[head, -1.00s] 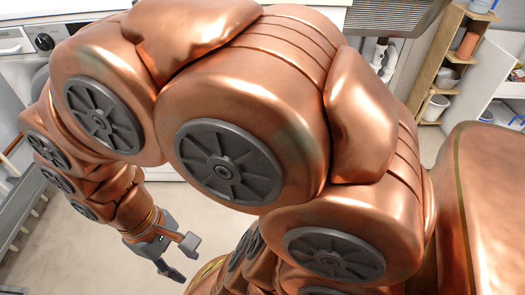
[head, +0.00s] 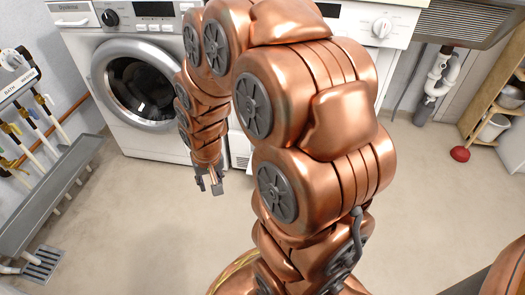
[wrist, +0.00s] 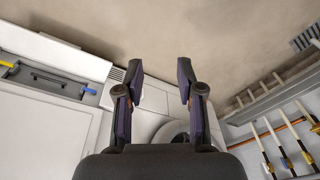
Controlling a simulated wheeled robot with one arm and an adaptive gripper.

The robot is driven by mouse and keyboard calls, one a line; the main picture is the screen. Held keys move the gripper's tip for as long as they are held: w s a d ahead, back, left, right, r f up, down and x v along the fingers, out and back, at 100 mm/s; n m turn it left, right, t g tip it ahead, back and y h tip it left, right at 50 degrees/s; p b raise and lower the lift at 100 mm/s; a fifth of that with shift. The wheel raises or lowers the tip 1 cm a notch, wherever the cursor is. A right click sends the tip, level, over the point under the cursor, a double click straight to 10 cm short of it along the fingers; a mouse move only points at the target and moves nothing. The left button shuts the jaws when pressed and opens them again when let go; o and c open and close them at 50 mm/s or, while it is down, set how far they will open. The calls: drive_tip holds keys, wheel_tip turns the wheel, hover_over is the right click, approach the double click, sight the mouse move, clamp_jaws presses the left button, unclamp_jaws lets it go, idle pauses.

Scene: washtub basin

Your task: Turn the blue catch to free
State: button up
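A small blue catch (wrist: 89,91) shows at the left of the wrist view. It is at one end of a grey panel (wrist: 65,88) with a dark handle (wrist: 48,78), set low in a white machine. A yellow catch (wrist: 8,64) is at the other end. I cannot tell exactly how the blue catch is turned. My gripper (wrist: 160,75) is open and empty, with the blue catch to its left and apart from it. In the head view my gripper (head: 211,184) hangs in front of the machines, and my arm hides the panel.
A washing machine (head: 120,35) stands at the back left beside a white machine (head: 385,27). A red plunger (head: 460,154) is on the floor at right. The middle floor is clear.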

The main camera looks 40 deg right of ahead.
drive_tip(key=w+d+f+m+t+h+b, duration=0.15)
drive_tip(key=w+d+f+m+t, duration=0.25)
drive_tip(key=w+d+f, duration=0.55)
drive_tip(key=w+d+f+m+t+b, duration=0.2)
drive_tip(key=w+d+f+m+t, duration=0.25)
drive_tip(key=w+d+f, duration=0.45)
drive_tip(key=s+d+f+m+t+h, duration=0.1)
drive_tip(key=s+d+f+m+h, duration=0.1)
drive_tip(key=d+f+m, duration=0.1)
drive_tip(key=s+d+f+m+t+h+b, duration=0.1)
drive_tip(key=s+d+f+m+t+h, duration=0.1)
drive_tip(key=d, duration=0.4)
drive_tip(key=s+d+f+m+t+h+b, duration=0.1)
drive_tip(key=s+d+f+m+t+h, duration=0.1)
drive_tip(key=s+d+f+m+h, duration=0.1)
drive_tip(key=shift+d+f+m, duration=0.35)
drive_tip(key=shift+d+m, duration=0.25)
drive_tip(key=shift+m, duration=0.25)
drive_tip(key=shift+d+f+m, duration=0.3)
drive_tip(key=shift+d+m, duration=0.25)
drive_tip(key=shift+m, duration=0.25)
drive_tip(key=shift+s+d+f+m+h, duration=0.1)
drive_tip(key=shift+s+d+m+h, duration=0.25)
drive_tip(key=shift+h, duration=0.2)
drive_tip(key=b+x, duration=0.4)
drive_tip(key=x, duration=0.2)
drive_tip(key=shift+w, duration=0.25)
drive_tip(key=shift+w+d, duration=0.4)
drive_tip(key=shift+w, duration=0.05)
